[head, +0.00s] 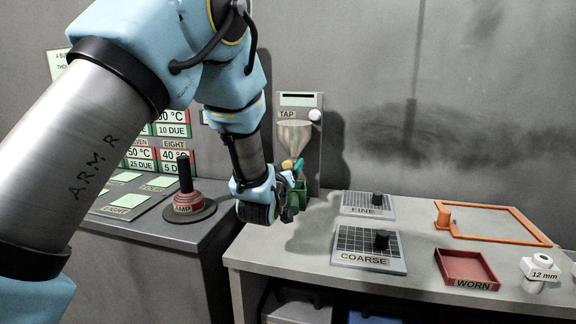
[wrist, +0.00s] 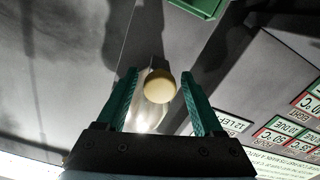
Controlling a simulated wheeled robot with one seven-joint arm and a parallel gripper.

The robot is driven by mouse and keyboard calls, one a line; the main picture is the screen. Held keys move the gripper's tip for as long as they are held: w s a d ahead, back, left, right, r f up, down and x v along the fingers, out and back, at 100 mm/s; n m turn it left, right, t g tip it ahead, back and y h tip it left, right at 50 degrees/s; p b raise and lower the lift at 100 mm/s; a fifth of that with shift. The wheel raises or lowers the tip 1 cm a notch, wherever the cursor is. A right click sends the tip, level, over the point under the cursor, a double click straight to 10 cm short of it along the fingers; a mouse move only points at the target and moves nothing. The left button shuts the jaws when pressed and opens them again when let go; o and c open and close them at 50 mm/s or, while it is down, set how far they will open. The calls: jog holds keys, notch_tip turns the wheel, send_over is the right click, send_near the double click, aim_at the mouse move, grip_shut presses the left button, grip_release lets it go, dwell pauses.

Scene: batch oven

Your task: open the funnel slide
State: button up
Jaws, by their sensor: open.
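The metal funnel (head: 294,134) is mounted on a grey wall panel marked TAP (head: 287,114). A round yellowish knob (head: 287,164) shows near the funnel's lower end; it also shows in the wrist view (wrist: 160,86). I cannot make out the slide itself behind it. My gripper (head: 293,170) is just below the funnel, and my upper arm crosses the left of the head view. In the wrist view the green fingers of my gripper (wrist: 158,78) are apart, one on each side of the knob, with visible gaps. The shiny funnel (wrist: 151,116) shows behind the knob.
The bench holds the FINE sieve (head: 352,199), COARSE sieve (head: 350,241), orange frame (head: 492,208) and red WORN tray (head: 447,262). The AMP joystick (head: 186,178) stands left.

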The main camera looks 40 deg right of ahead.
grip_shut()
dwell(0.6)
dwell(0.8)
